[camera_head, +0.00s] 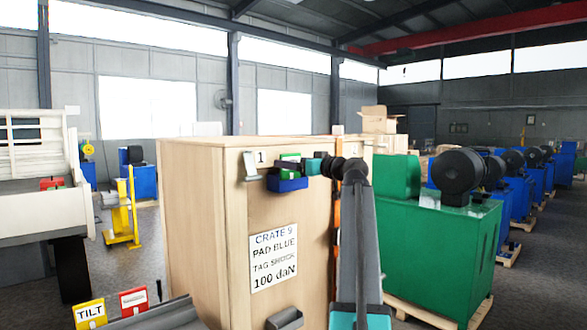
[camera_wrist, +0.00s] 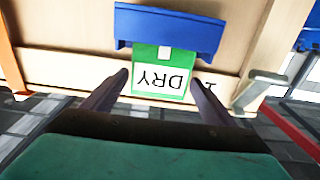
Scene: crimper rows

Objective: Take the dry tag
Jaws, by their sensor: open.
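The dry tag (camera_wrist: 165,80) is green with a white label that reads DRY, upside down in the wrist view. It sits at a blue holder (camera_wrist: 168,32) on the wooden crate's face. In the head view the blue holder (camera_head: 287,184) shows near the crate's top, with green of the tag just above it, partly hidden by my gripper. My gripper (camera_wrist: 160,78) is open, with one finger on each side of the tag. A gap shows on both sides, and I cannot tell whether the fingers reach its depth.
The crate (camera_head: 200,220) carries a printed sign (camera_head: 274,256) and a lower grey bracket (camera_head: 285,319). A metal bracket (camera_head: 250,166) marked 1 is left of the holder and also shows in the wrist view (camera_wrist: 258,90). A green machine (camera_head: 440,250) stands close on the right.

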